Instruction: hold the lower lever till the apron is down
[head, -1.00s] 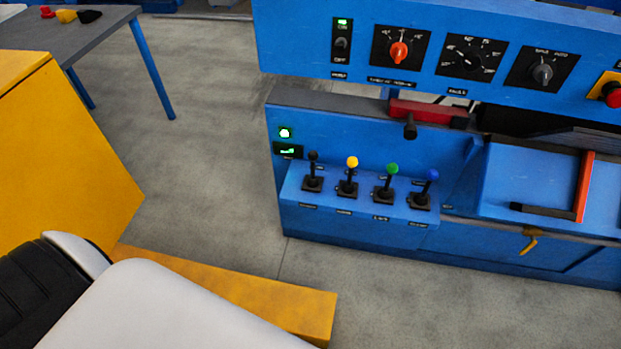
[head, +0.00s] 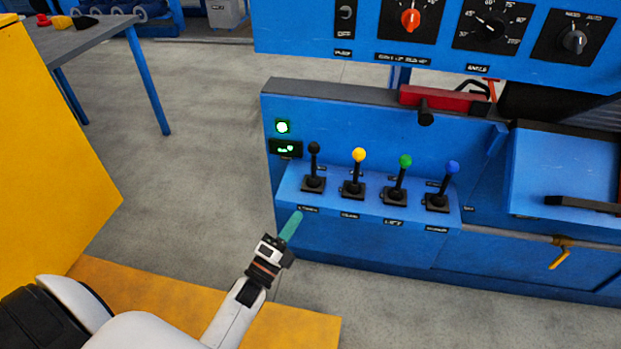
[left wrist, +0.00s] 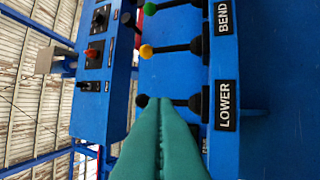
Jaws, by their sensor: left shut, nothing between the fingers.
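The lever block (head: 290,190) on the blue machine carries four levers. The leftmost, a black-knobbed lever (head: 314,165), stands upright; in the left wrist view the LOWER label (left wrist: 226,105) lines up with this black lever (left wrist: 185,101). My left gripper (head: 292,226), with teal fingers, is shut and empty, below and left of that lever and apart from it. In the left wrist view the shut fingers (left wrist: 160,140) point toward the black knob and overlap its edge. I cannot tell which part is the apron. My right gripper is out of view.
Yellow (head: 358,172), green (head: 402,180) and blue (head: 448,185) levers stand close to the right. The overhanging control panel (head: 300,35) is above. A green lamp (head: 282,127) is lit. Open floor (head: 190,150) lies left of the machine.

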